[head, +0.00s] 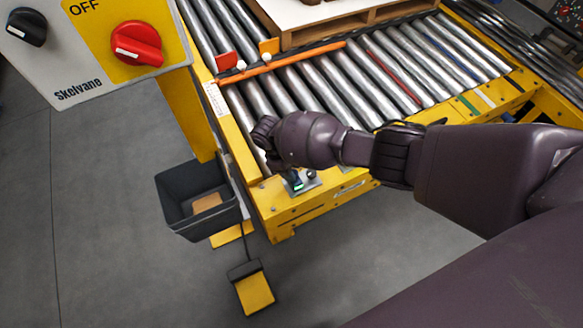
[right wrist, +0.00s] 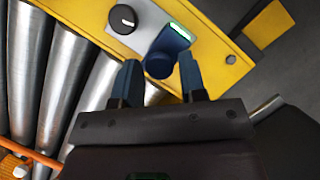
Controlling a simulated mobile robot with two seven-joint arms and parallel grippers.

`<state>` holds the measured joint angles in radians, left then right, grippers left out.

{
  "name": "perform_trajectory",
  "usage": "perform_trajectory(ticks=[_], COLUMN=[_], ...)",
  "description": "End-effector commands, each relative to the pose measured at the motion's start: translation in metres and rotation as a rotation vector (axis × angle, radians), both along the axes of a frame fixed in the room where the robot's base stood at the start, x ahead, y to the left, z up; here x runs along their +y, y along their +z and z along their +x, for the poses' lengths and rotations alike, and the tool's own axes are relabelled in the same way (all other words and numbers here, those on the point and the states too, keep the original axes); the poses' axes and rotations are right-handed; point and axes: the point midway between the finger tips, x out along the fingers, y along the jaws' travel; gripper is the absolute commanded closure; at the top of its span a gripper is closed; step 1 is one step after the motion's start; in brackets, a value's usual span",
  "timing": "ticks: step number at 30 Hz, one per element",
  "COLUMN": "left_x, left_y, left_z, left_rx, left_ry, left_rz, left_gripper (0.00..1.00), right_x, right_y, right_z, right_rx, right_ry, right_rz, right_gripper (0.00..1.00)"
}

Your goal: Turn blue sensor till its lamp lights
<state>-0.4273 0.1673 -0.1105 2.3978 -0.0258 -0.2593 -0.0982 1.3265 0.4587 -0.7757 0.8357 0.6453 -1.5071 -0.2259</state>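The blue sensor (right wrist: 163,52) sits on a grey plate on the yellow conveyor frame in the right wrist view. A green strip on it, its lamp (right wrist: 180,31), looks bright and lit. In the head view the sensor (head: 296,181) shows small at the frame's front corner, with a green glow. My right gripper (right wrist: 159,66) is open, its two dark blue fingers at either side of the sensor's near rounded end. A gap shows at the left finger; contact at the right cannot be told. In the head view the gripper (head: 268,146) hangs just above the sensor. My left gripper is out of view.
A black knob (right wrist: 123,18) is beside the sensor. Metal rollers (head: 385,75) lie behind, with an orange bar (head: 300,58) across them and a wooden pallet (head: 350,25). A switch panel (head: 90,75), a dark bin (head: 190,215) and a yellow pedal (head: 254,293) are at left.

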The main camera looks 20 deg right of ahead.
Motion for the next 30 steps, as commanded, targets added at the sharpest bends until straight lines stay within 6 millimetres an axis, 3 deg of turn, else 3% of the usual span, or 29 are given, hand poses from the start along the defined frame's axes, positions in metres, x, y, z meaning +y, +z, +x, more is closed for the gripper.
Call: perform_trajectory(ticks=[3,14,30], left_x=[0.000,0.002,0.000], left_y=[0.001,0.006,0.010], left_z=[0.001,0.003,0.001], left_rx=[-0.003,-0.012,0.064], left_ry=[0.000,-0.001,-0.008], left_rz=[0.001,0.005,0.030], left_gripper=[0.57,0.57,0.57], right_x=[0.000,0.002,0.026], right_y=[0.000,0.007,0.089], right_z=[0.000,0.002,0.026], right_rx=[0.000,-0.002,-0.007], right_ry=[0.000,-0.001,-0.001], right_rz=[0.000,0.001,0.000], right_gripper=[0.45,0.45,0.45])
